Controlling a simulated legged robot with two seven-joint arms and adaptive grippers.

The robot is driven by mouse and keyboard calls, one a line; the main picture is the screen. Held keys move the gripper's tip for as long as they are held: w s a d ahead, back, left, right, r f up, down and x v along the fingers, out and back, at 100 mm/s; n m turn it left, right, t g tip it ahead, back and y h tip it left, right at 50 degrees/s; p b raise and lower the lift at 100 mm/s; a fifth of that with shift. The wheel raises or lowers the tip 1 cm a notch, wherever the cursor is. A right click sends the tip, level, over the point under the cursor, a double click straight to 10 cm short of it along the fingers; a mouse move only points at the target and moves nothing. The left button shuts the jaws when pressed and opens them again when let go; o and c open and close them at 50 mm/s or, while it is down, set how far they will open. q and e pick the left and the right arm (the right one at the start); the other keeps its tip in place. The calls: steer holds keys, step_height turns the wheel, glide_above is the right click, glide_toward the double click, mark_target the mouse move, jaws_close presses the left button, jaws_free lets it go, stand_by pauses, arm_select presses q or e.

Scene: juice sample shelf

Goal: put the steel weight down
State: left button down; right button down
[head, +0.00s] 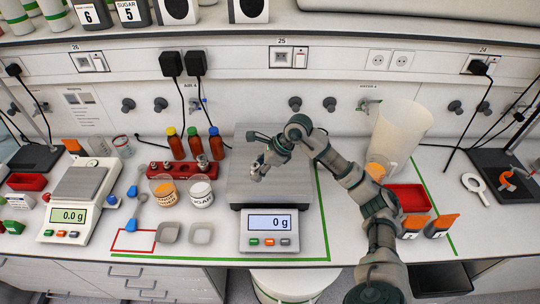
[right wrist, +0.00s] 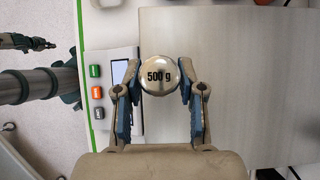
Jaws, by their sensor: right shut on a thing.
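The steel weight (right wrist: 160,76), a shiny round piece marked "500 g", is between the two fingers of my right gripper (right wrist: 160,85), which is shut on it. In the head view my right gripper (head: 258,168) is over the left back part of the grey pan (head: 292,188) of the large scale. The scale's display (head: 269,222) reads 0 g. In the right wrist view the pan (right wrist: 250,90) lies below the weight. What looks like my left gripper (right wrist: 38,43) is small and dark at the upper left of that view; its jaws are unclear.
A smaller balance (head: 75,205) is further left. A red tray (head: 407,197) and a tall clear container (head: 400,130) stand right of my right arm.

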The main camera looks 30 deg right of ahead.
steer(key=w+d, duration=0.2)
steer(key=d, duration=0.1)
steer(key=w+d+p, duration=0.1)
steer(key=w+d, duration=0.1)
steer(key=d, duration=0.1)
steer(key=w+d+f, duration=0.1)
steer(key=w+d, duration=0.1)
steer(key=d, duration=0.1)
steer(key=shift+d+p, duration=0.15)
steer(key=shift+p, duration=0.25)
steer(key=f, duration=0.1)
steer(key=f+p, duration=0.1)
steer(key=shift+a+f, duration=0.3)
steer(key=shift+f, duration=0.45)
steer(key=c, duration=0.8)
jaws_free()
steer(key=shift+d+f, duration=0.1)
steer(key=shift+o, duration=0.5)
steer(key=shift+d, duration=0.1)
